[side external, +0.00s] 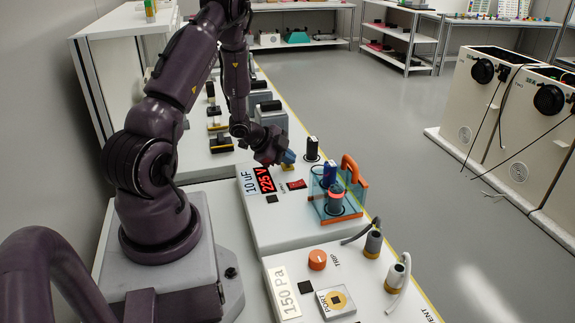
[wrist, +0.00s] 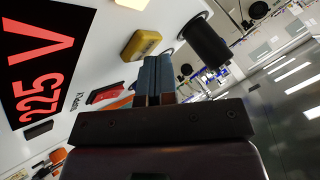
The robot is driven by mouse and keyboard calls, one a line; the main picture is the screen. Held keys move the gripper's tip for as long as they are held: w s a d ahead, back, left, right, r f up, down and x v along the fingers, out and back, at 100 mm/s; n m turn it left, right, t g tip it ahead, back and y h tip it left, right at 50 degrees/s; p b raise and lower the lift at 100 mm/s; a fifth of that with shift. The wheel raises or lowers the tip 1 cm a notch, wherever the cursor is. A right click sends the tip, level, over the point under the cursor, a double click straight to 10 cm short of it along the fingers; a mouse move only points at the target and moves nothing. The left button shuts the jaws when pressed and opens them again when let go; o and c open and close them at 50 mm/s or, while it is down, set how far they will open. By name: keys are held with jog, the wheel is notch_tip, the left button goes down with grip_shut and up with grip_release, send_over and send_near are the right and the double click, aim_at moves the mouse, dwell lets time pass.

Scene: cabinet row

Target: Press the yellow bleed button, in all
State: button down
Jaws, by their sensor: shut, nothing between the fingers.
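The yellow button (wrist: 142,44) is a block on the white panel in the wrist view, above and left of my fingertips. In the side view a small yellow patch (side external: 284,167) shows just under my gripper; most of the button is hidden there. My gripper (side external: 289,156) has blue fingertips and hangs close over the panel by the button. In the wrist view my gripper (wrist: 158,78) is shut and empty, with the fingers side by side. I cannot tell whether they touch the button; in the wrist view they look beside it. The panel's display (side external: 265,180) reads 225 V in red.
A red rocker switch (side external: 296,184) sits nearby on the panel. A black cylinder (side external: 312,148) stands just beyond my gripper. A clear blue-edged box (side external: 318,205) with an orange handle (side external: 355,170) stands to the right. An orange knob (side external: 317,259) is on the front panel.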

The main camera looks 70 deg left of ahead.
aim_at(287, 167)
jog(key=shift+r, duration=0.7)
jog(key=shift+r, duration=2.55)
